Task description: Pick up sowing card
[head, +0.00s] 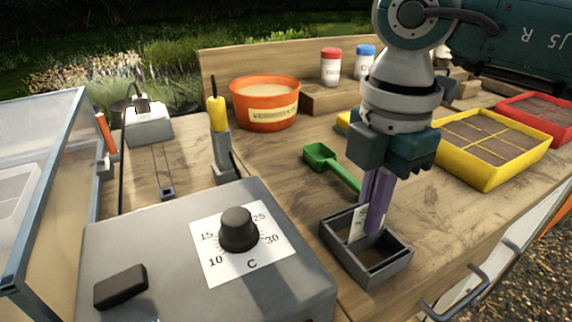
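A pale sowing card (356,224) with some dark print stands upright in a small grey open box (387,268) at the front of the bench. My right gripper (374,222) points down into this box, its purple fingers right beside the card and covering part of it. The fingers look close together, but I cannot tell whether they grip the card. My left gripper is not in view.
A grey control box (130,250) with a black dial stands at front left. A green scoop (322,158) lies behind the card box. An orange tub (265,118) stands behind; yellow (483,180) and red (558,138) trays stand right. Bare wood (450,215) lies right of the card box.

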